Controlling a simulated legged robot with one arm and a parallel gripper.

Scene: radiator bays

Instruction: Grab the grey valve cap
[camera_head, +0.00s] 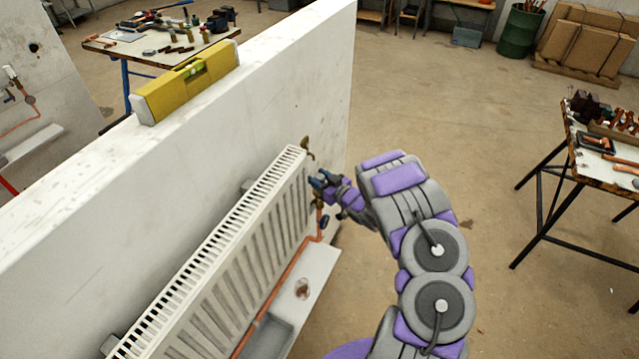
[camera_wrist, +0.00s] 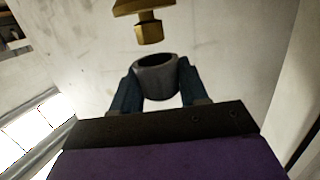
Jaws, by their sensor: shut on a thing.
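The grey valve cap (camera_wrist: 157,78) is a short, hollow dark grey ring in the wrist view, its open end facing up. My gripper (camera_wrist: 157,90) is shut on it, with a blue finger on each side. A brass valve fitting (camera_wrist: 149,32) with a hex end shows just above the cap, with a gap between them in the picture. In the head view my gripper (camera_head: 320,184) is at the right end of the white radiator (camera_head: 225,255), close to its brass fittings; the cap is too small to make out there.
The radiator hangs on a white wall panel (camera_head: 200,140) with a yellow spirit level (camera_head: 186,82) on top. A copper pipe (camera_head: 293,262) runs below, above a ledge with a grey tray (camera_head: 268,338). A tool table (camera_head: 606,165) stands right; floor between is clear.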

